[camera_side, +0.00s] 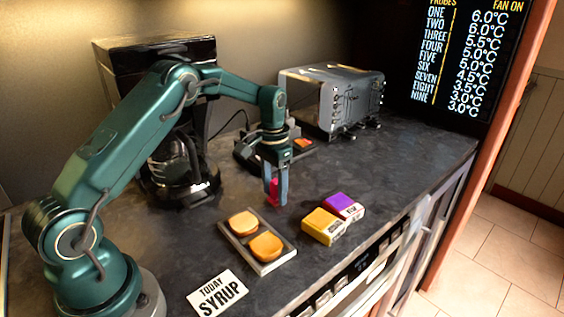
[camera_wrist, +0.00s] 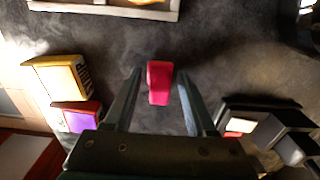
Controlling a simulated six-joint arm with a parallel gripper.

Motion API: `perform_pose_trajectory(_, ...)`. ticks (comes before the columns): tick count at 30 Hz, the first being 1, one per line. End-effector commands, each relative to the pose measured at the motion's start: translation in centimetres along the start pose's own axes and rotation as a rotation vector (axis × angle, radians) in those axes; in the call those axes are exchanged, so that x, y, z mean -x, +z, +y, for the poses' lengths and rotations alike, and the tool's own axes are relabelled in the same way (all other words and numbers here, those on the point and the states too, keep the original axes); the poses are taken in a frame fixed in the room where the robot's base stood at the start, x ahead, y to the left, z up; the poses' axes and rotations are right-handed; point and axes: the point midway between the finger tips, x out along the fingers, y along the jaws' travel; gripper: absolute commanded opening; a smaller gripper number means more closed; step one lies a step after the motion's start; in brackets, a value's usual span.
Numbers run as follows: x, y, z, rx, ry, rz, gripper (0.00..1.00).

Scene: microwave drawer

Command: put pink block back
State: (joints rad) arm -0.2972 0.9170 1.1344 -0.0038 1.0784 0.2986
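The pink block (camera_side: 272,188) is on the dark countertop, partly hidden by my gripper in the side view. In the wrist view the pink block (camera_wrist: 159,84) lies between my two fingers, with dark counter visible on both sides of it. My gripper (camera_side: 276,192) points down over the block. In the wrist view my gripper (camera_wrist: 160,75) has its fingers apart, and neither visibly touches the block.
A yellow block (camera_side: 323,226) and a purple block (camera_side: 343,206) sit together to the right. A tray (camera_side: 270,269) with two round tan items and a "TODAY SYRUP" card (camera_side: 217,295) are in front. A toaster (camera_side: 330,98), coffee maker (camera_side: 178,165) and dark appliance (camera_side: 247,152) stand behind.

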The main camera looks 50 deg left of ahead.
Motion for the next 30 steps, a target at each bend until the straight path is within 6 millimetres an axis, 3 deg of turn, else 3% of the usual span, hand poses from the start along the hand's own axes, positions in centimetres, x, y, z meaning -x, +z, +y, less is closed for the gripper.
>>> perform_pose_trajectory(8,1.2,-0.1,0.0,0.0,-0.001,0.003,0.56)
perform_pose_trajectory(21,9.8,-0.1,-0.1,0.0,-0.002,0.006,0.56)
perform_pose_trajectory(30,12.0,-0.1,0.0,0.0,0.0,0.002,0.56)
